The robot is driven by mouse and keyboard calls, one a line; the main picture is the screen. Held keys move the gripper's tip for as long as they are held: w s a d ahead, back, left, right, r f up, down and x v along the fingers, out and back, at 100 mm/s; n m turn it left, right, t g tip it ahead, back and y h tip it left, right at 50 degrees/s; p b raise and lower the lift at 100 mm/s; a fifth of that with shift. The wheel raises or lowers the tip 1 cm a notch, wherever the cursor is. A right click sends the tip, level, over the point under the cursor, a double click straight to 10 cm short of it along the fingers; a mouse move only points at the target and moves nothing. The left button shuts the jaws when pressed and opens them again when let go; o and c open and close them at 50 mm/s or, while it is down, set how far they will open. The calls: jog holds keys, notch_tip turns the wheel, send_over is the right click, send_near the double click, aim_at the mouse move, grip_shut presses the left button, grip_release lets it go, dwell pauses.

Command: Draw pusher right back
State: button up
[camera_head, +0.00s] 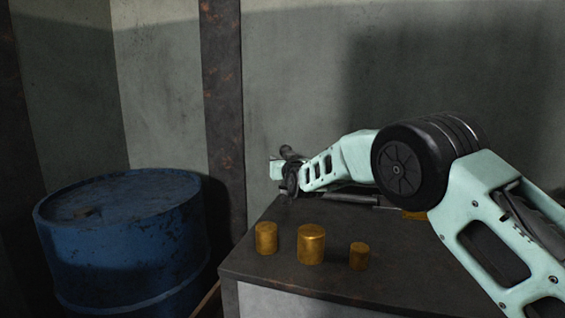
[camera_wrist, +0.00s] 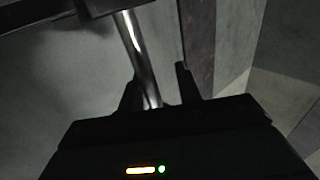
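In the wrist view a shiny metal rod (camera_wrist: 135,48), which looks like part of the pusher, runs down from a dark crossbar (camera_wrist: 40,14) to between my two fingers. My gripper (camera_wrist: 160,82) is open around the rod. The left finger is close to the rod, and a clear gap shows on the right side. Whether the left finger touches the rod cannot be told. In the head view my gripper (camera_head: 284,172) is small and dark at the far left edge of the bench, and my arm hides most of what lies behind it.
Brass cylinders of different sizes (camera_head: 311,245) stand on the dark bench top (camera_head: 285,279). Another brass piece (camera_head: 413,215) shows partly behind my arm. A blue drum (camera_head: 125,250) stands left of the bench. A grey wall (camera_head: 300,80) with a rusty post (camera_head: 224,110) is behind.

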jog(key=shift+d, duration=0.1)
jog(key=b+v, duration=0.1)
jog(key=v, duration=1.1)
jog(key=shift+r, duration=0.1)
